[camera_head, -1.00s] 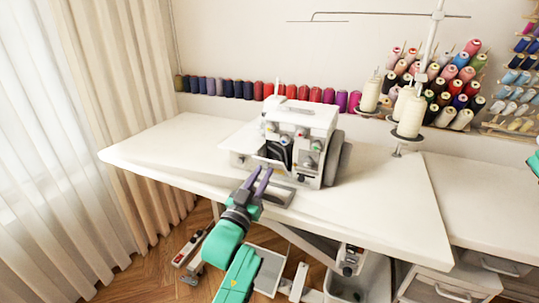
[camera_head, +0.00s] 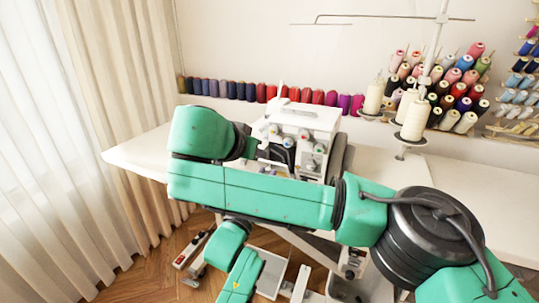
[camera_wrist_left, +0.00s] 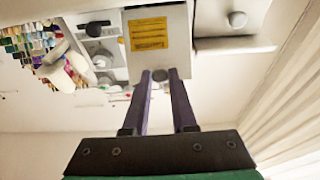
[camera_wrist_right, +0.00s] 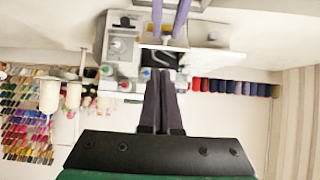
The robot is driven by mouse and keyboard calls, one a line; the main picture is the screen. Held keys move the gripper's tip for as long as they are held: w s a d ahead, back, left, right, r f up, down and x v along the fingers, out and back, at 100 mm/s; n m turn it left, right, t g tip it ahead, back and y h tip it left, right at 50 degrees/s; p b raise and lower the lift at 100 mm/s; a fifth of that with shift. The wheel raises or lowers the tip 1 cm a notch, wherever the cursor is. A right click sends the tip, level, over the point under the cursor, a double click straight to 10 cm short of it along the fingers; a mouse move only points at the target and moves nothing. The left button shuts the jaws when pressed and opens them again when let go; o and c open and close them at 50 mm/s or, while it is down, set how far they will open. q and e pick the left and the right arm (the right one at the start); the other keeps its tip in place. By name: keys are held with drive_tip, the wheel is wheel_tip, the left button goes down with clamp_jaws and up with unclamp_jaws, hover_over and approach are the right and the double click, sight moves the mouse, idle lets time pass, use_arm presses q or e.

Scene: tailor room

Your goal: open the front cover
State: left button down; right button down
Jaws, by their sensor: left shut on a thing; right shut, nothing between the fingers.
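The white overlock sewing machine (camera_head: 307,118) stands on the table in the head view; its lower front is partly blocked by my right arm. In the left wrist view my left gripper (camera_wrist_left: 160,76) is shut at the edge of a white panel with a yellow label (camera_wrist_left: 149,34), seemingly the front cover, near a round knob. My right gripper (camera_wrist_right: 164,73) is shut and empty, its fingertips close to the machine's front at a dark gap beside the white cover (camera_wrist_right: 165,43). The left gripper's purple fingers (camera_wrist_right: 168,18) also show there. The cover's exact angle is unclear.
The white table (camera_head: 130,150) is clear at the left. Thread cones (camera_head: 415,118) on a stand are right of the machine, and a row of spools (camera_head: 225,88) runs along the wall. My right arm crosses low in front of the table.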

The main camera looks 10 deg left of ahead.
sight(272, 163)
use_arm(q)
drive_tip(key=shift+f, duration=0.35)
use_arm(e)
drive_tip(key=x, duration=0.9)
drive_tip(key=shift+w+d+f, duration=0.15)
drive_tip(key=shift+w+d, duration=0.05)
drive_tip(key=shift+w, duration=0.15)
